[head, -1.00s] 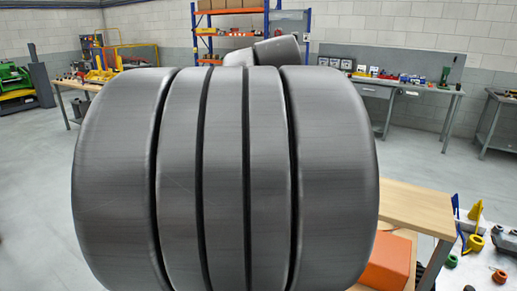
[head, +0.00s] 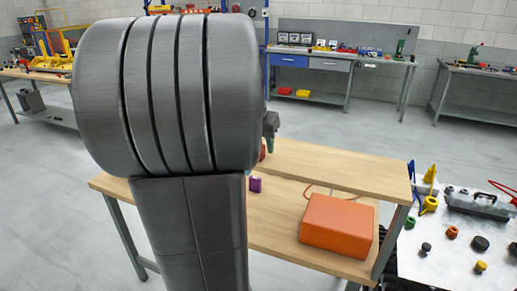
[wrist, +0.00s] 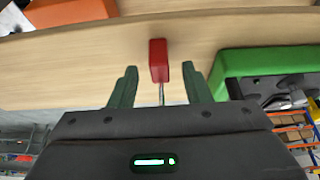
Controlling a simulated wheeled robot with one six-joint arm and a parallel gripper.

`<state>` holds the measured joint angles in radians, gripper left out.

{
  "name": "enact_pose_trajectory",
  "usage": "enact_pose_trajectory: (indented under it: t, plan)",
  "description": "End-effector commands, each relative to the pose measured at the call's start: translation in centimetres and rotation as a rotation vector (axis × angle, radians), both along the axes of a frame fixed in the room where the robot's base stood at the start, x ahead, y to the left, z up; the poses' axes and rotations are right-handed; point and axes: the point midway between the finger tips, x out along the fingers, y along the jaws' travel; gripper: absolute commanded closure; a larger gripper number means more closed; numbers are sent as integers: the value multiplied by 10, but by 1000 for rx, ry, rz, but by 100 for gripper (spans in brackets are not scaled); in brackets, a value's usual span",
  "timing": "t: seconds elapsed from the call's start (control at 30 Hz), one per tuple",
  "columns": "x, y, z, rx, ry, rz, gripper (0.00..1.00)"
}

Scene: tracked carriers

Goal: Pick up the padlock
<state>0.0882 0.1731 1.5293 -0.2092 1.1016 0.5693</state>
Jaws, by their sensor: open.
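My gripper (wrist: 159,80) is open, with one green finger on each side of the padlock's line and a gap on both sides. In the head view my gripper (head: 270,146) shows only partly behind my arm, low over the table. A bit of red (head: 263,152) beside it is probably the padlock, mostly hidden.
The wooden table (head: 290,237) carries an orange box (head: 338,226) and a small purple thing (head: 255,184). A green case (wrist: 265,62) with dark contents lies right of the padlock in the wrist view. A white surface (head: 440,260) with several small parts stands at the right.

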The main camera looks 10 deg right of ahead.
Motion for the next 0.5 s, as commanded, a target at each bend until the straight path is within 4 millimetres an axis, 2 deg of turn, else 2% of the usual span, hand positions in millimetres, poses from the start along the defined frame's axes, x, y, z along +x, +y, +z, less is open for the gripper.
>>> enact_pose_trajectory:
  t: [0.13,0.4,0.5]
  plan:
    - [5,-4,-15,-1,1,0,56]
    - [6,-4,-19,-1,-1,0,56]
    - [6,-4,-19,-1,-1,0,74]
